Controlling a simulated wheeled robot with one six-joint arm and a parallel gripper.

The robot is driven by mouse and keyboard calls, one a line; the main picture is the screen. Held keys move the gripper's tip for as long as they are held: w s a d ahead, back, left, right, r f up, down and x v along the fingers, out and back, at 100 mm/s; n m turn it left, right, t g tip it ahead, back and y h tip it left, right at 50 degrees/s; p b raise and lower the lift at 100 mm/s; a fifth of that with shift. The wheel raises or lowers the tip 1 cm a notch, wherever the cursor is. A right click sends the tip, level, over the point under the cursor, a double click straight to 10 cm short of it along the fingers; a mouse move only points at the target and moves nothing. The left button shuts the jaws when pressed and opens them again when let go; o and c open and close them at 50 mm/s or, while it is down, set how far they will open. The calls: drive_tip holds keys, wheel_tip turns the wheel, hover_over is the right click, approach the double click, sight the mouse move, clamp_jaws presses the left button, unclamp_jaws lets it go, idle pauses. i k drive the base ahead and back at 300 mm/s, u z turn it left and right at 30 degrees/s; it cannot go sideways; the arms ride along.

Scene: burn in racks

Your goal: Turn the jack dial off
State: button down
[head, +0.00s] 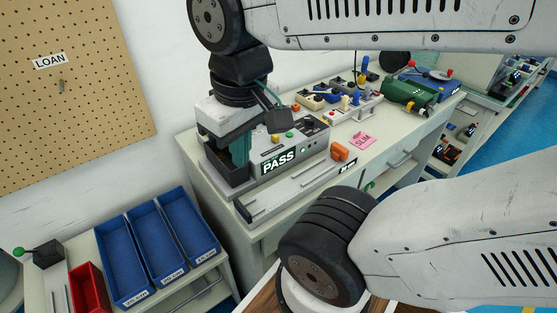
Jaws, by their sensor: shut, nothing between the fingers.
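A grey tester box (295,150) with a lit PASS sign stands on the bench. A small black knob (308,122) sits on its top panel, right of a green button (289,134) and a yellow button (275,139). It may be the jack dial; no label is readable, and its setting is too small to tell. My gripper (240,160) points down over the left end of the tester, left of the knob and apart from it. It is shut and appears empty. Its fingertips are partly lost against the dark bay (218,174) there.
A white fixture (352,107) with small parts and a green cylinder device (408,92) stand behind. Blue bins (160,240) and a red bin (88,289) stand lower left.

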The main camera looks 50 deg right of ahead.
sight(309, 123)
drive_tip(key=z, duration=1.3)
